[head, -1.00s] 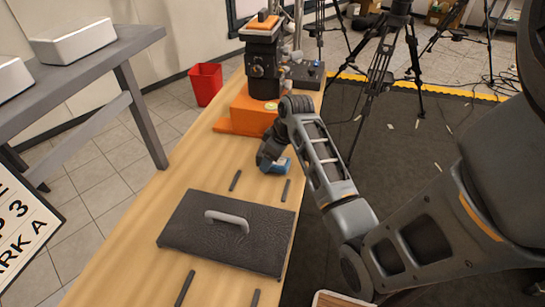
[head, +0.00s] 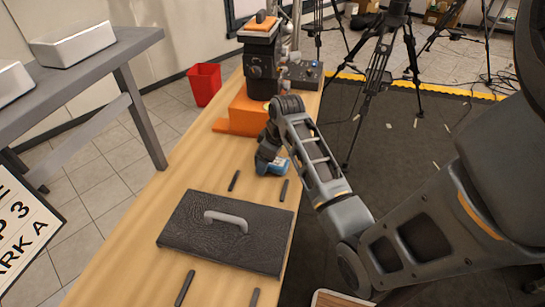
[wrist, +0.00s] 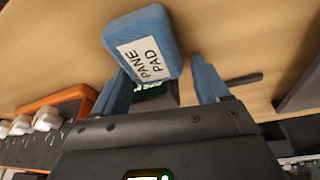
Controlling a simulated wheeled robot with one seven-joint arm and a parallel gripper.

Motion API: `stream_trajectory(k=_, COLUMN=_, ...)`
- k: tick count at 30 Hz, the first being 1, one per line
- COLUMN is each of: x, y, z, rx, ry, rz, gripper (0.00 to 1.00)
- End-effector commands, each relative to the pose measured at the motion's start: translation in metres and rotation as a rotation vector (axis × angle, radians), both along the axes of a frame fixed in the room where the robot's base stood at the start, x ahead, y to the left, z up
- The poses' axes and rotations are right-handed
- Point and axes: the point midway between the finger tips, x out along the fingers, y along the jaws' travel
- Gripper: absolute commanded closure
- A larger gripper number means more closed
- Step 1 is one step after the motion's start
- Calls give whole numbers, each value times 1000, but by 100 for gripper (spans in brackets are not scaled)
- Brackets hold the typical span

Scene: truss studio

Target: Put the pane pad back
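The pane pad (wrist: 142,42) is a blue block with a white label reading PANE PAD. It shows in the wrist view at the fingertips, tilted in the picture, and overlaps the left finger. A gap shows between it and the right finger. My gripper (wrist: 163,88) has two blue fingers spread apart. In the head view my gripper (head: 270,164) is low over the wooden bench (head: 135,220), with blue at its tip. I cannot tell pad from fingers there, nor whether the pad rests on the bench.
A dark board with a grey handle (head: 226,221) lies nearer on the bench, with several dark strips around it. An orange base (head: 240,118) under a black device (head: 262,68) stands beyond my gripper. A red bin (head: 204,84) is on the floor.

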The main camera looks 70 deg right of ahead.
Motion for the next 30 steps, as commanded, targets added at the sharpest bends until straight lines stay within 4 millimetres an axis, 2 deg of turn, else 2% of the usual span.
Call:
stream_trajectory(k=1, x=46, y=28, z=0, rx=30, ry=-120, rz=101, gripper=11)
stream_trajectory(k=3, x=46, y=28, z=0, rx=30, ry=-120, rz=102, gripper=7)
stream_trajectory(k=11, x=45, y=28, z=1, rx=29, ry=-120, rz=100, gripper=7)
stream_trajectory(k=16, x=37, y=25, z=11, rx=23, ry=-108, rz=91, gripper=7)
stream_trajectory(k=24, x=4, y=15, z=55, rx=-1, ry=-64, rz=53, gripper=7)
stream_trajectory(k=30, x=-19, y=11, z=76, rx=-4, ry=-27, rz=21, gripper=7)
